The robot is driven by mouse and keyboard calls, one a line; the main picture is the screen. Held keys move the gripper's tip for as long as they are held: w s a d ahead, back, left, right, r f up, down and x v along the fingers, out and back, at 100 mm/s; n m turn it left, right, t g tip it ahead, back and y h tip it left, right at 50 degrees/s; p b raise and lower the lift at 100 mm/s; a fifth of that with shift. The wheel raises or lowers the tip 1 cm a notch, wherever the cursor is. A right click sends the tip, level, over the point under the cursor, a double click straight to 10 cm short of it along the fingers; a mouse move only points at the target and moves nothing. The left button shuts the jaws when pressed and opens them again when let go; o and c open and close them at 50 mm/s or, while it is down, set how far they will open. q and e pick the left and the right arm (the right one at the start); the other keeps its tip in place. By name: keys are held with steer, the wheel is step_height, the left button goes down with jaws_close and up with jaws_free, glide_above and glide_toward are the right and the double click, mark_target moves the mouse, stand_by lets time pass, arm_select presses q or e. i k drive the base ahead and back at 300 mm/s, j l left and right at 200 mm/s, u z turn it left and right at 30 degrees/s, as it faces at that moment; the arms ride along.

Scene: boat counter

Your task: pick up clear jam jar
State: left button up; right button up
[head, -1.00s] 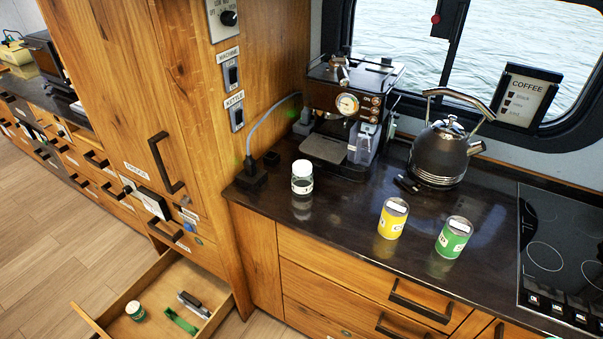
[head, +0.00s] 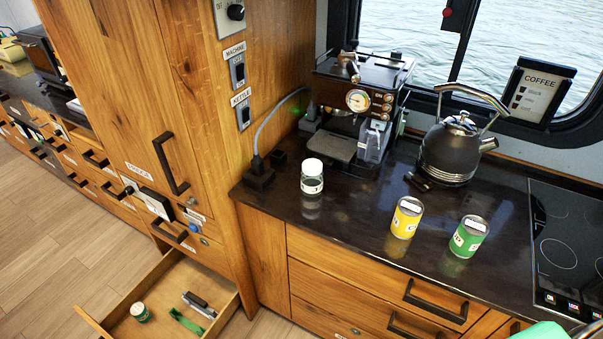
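The clear jam jar (head: 312,178) stands upright on the dark counter, left of the yellow can and in front of the coffee machine. It has a white lid and a clear body. Neither gripper shows as such in the head view. A teal and dark piece, perhaps part of my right arm, shows at the bottom right edge; its fingers are not visible. Nothing touches the jar.
A yellow can (head: 406,217) and a green can (head: 467,236) stand right of the jar. Behind are the coffee machine (head: 358,105) and kettle (head: 452,150). A cooktop (head: 565,240) lies at right. An open drawer (head: 165,325) holds a small jar and tools.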

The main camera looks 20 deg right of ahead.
mark_target(311, 187)
steer(key=i+j+z, duration=0.1)
steer(key=z, duration=0.35)
steer(key=i+j+z, duration=0.1)
steer(key=j+z, duration=0.15)
steer(key=z, duration=0.15)
